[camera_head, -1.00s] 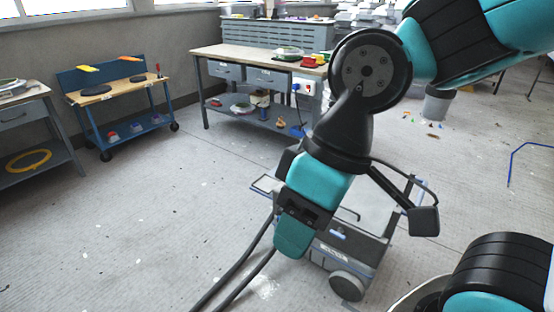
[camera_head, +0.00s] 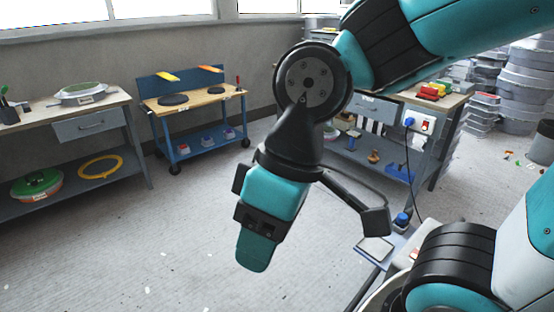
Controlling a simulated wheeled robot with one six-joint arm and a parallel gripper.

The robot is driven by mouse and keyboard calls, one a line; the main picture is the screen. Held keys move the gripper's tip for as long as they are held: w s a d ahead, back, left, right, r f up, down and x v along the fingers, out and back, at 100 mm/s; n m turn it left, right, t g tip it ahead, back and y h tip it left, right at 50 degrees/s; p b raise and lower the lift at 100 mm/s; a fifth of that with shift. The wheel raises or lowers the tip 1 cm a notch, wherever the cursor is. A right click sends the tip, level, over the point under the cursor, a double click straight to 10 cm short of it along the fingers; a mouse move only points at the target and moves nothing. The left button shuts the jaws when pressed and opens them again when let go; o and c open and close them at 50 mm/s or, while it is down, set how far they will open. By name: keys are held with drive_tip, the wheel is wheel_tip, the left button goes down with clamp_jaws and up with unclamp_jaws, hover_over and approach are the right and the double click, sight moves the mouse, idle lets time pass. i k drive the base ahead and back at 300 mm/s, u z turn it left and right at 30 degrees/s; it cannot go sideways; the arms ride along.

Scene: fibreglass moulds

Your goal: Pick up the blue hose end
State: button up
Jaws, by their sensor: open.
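I cannot make out a blue hose end for certain in this view. A small blue-topped item (camera_head: 402,219) shows at the lower right beside my arm; it is too small to tell what it is. My gripper (camera_head: 256,258) hangs pointing down in the middle of the view, over bare floor in the picture. It is seen from the side, so the gap between its fingers is hidden. No object shows in it.
A blue trolley (camera_head: 158,117) with a wooden top stands behind. A grey bench (camera_head: 104,103) is at left, with a yellow ring (camera_head: 100,167) on its lower shelf. Another workbench (camera_head: 440,104) stands at right, with a dark cable (camera_head: 410,165) hanging down.

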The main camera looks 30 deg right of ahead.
sight(400, 220)
drive_tip(key=z, duration=0.15)
drive_tip(key=i, duration=1.6)
drive_tip(key=z, duration=1.2)
drive_tip(key=i, duration=1.25)
drive_tip(key=z, duration=0.85)
